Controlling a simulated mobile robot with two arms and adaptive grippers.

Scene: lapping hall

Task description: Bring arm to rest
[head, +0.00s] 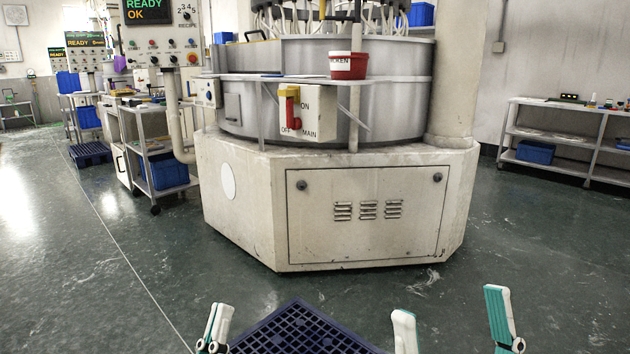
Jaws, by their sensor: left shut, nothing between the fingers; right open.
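My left gripper (215,328) shows at the bottom of the head view, left of centre. Its white and teal fingers are together, with nothing between them. My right gripper (452,325) is at the bottom right. Its two fingers are wide apart and hold nothing, with bare floor seen between them. The arms behind both grippers are out of the picture. Neither gripper appears to touch anything.
A large lapping machine (240,212) with a pale base stands ahead. A dark blue pallet (300,328) lies on the floor between my grippers. A red bucket (348,66) stands on the machine's shelf. A shelf rack (560,135) is at right. Green floor is open at left.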

